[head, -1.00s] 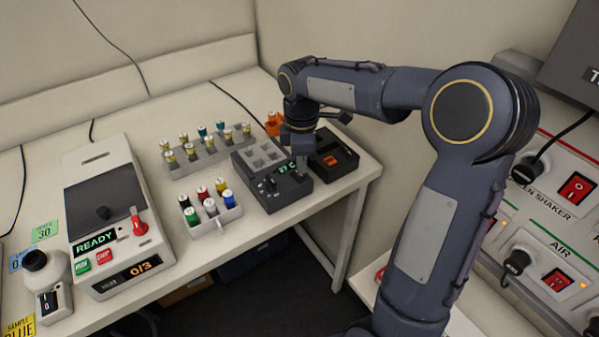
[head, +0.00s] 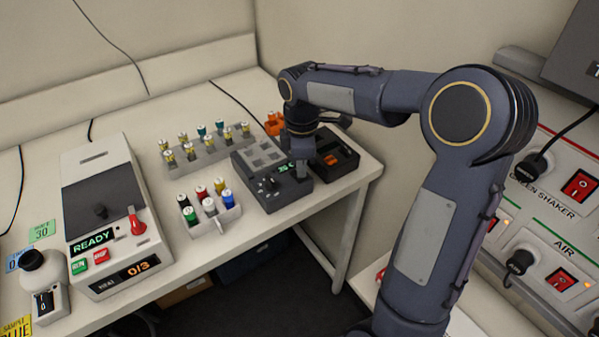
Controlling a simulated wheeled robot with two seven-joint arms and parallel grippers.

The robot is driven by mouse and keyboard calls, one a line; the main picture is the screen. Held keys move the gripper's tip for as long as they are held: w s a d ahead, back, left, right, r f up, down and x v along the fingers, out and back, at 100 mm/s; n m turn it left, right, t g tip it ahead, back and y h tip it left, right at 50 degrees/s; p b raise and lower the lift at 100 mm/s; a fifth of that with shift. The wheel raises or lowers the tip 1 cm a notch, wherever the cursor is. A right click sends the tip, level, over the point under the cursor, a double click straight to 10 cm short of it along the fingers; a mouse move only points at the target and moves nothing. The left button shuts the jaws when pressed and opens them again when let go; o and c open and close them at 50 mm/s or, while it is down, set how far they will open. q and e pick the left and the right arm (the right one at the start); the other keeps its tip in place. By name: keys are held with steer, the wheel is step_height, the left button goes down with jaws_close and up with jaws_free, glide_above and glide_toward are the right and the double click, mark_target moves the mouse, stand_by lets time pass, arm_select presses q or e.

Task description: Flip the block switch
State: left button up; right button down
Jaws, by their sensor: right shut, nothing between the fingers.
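The dark grey block unit (head: 283,195) stands on the bench near its right end, with light square pads on top, a dark knob and a small green display, too small to read surely. My right gripper (head: 301,172) is shut and empty, pointing down at the front right part of the block unit, right of the display. Its fingertips look close to or touching the panel; I cannot tell which. No switch on the block shows clearly; the gripper covers that spot. My left gripper is not in view.
A black device (head: 336,160) stands close right of the block. Left are a grey rack of vials (head: 208,155), a white rack with coloured caps (head: 215,222) and a white machine reading READY (head: 148,235). A panel with red switches (head: 555,215) is at the right.

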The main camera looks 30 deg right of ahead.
steer(key=shift+f, duration=0.1)
step_height(320, 180, up, 7)
steer(key=p, duration=0.6)
steer(key=shift+p, duration=0.3)
stand_by(0.3)
steer(key=s+a+m+t+y, duration=0.2)
steer(key=s+m, duration=0.5)
steer(key=s, duration=0.4)
steer(key=s+a+m+t+y, duration=0.1)
steer(key=s+a+m+t, duration=0.2)
steer(key=s, duration=0.8)
steer(key=a+m, duration=0.2)
steer(key=m, duration=0.2)
steer(key=shift+a+r+m+t+y, duration=0.15)
steer(key=shift+r+m+t+y, duration=0.15)
steer(key=shift+y, duration=0.1)
